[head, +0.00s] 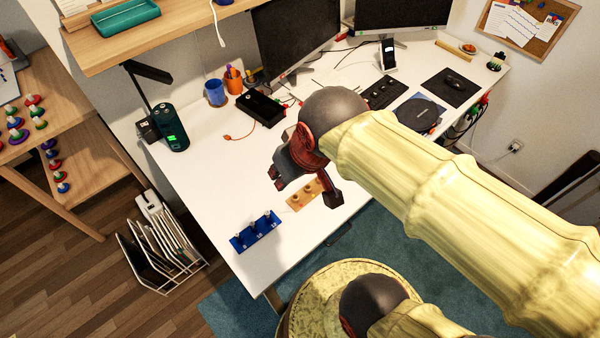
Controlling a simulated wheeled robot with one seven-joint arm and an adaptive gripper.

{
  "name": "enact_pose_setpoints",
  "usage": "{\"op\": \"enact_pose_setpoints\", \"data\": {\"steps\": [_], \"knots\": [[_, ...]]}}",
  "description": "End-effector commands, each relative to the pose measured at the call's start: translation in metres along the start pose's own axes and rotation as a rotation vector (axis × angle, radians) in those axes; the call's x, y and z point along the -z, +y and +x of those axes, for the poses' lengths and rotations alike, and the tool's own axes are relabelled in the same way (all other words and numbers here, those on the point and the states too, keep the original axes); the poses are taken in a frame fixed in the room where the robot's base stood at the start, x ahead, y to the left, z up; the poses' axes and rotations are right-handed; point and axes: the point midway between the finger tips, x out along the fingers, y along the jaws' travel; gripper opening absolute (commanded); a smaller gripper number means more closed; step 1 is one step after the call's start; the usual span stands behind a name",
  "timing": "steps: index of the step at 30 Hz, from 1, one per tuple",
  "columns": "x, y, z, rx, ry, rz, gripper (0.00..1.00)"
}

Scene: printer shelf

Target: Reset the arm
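My arm comes in from the right side of the head view with pale yellow sleeved links and a dark round joint. It reaches out over the white desk (215,180). My gripper (306,176), dark with red-brown parts, is above the desk near a small wooden block with pegs (303,196). Nothing is seen held in it.
A blue peg holder (255,232) sits at the desk's front edge. Cups (215,92), a black box (264,108), monitors (290,35) and a keyboard (383,92) stand farther back. A wooden shelf (150,35) overhangs the back left. A file rack (160,250) stands on the floor.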

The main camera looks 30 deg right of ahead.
Motion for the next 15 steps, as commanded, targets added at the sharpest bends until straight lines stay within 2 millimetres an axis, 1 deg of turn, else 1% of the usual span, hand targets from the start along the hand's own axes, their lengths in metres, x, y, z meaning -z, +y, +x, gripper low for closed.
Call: {"op": "enact_pose_setpoints", "data": {"steps": [1, 5, 8, 15], "knots": [[-0.006, 0.005, -0.009, -0.008, 0.024, 0.019, 0.27], [-0.016, 0.01, -0.021, -0.018, 0.051, 0.046, 0.27], [-0.019, 0.011, -0.023, -0.021, 0.056, 0.052, 0.27], [-0.018, 0.011, -0.023, -0.02, 0.055, 0.051, 0.27]]}}
